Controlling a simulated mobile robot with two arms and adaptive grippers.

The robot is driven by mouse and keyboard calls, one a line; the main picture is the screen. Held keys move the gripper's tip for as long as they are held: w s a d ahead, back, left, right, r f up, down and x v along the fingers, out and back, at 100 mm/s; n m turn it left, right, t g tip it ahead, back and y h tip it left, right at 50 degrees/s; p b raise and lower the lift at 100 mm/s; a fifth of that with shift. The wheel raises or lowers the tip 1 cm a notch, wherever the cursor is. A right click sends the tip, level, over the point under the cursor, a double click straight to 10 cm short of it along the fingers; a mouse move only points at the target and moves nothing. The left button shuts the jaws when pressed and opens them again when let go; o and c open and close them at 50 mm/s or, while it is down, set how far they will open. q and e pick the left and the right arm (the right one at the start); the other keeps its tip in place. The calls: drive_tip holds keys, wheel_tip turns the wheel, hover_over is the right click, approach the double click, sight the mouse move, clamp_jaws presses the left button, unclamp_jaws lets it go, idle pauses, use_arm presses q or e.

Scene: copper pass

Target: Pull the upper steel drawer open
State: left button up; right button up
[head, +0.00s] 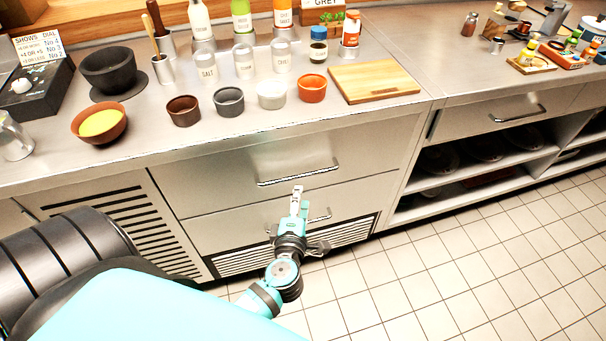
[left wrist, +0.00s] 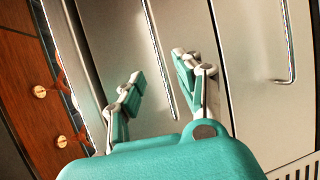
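The upper steel drawer (head: 220,185) is under the counter in the head view, its front flush with the cabinet. Its bar handle (head: 300,175) runs across the front; it also shows in the left wrist view (left wrist: 160,58). My left gripper (head: 298,197) is just in front of and below this handle in the head view. In the left wrist view my left gripper (left wrist: 160,75) is open, with one finger to each side of the handle's line. I cannot tell whether the fingers touch it. My right gripper is in neither view.
A lower drawer with its own handle (left wrist: 290,45) is below. Bowls, small cups and a cutting board (head: 373,82) stand on the counter (head: 250,125) above. Open shelves (head: 470,170) are to the right. The tiled floor (head: 450,270) in front is clear.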

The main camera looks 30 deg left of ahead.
sight(303, 174)
use_arm(q)
drive_tip(key=x, duration=1)
drive_tip(key=shift+d, duration=0.1)
clamp_jaws()
drive_tip(key=shift+r, duration=0.1)
